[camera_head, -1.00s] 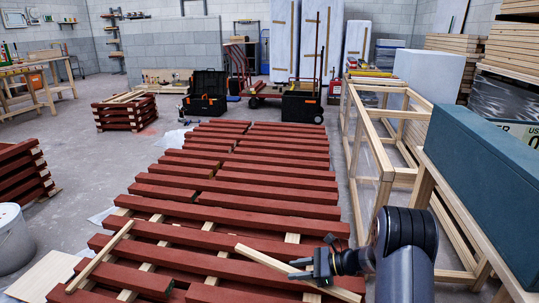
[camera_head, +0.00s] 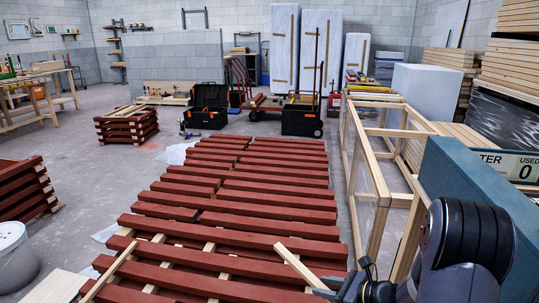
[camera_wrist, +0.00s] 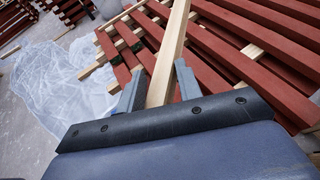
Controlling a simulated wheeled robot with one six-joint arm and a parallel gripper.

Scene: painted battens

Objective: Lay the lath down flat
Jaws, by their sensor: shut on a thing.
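The lath (camera_head: 296,264) is a pale bare-wood strip. My gripper (camera_wrist: 156,88) is shut on it, with one finger on each side in the wrist view. There the lath (camera_wrist: 172,48) runs away from the fingers, out past the top edge. In the head view my gripper (camera_head: 332,290) is at the bottom edge, partly cut off, and the lath slants up and left from it over the red battens (camera_head: 240,231). I cannot tell whether the lath's far end touches them. Its near end is hidden by my gripper.
Another pale strip (camera_head: 110,275) lies across the battens at left. A wooden frame (camera_head: 380,190) and a blue-green block (camera_head: 465,185) stand at right. Plastic sheeting (camera_wrist: 62,80) lies on the floor beside the battens.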

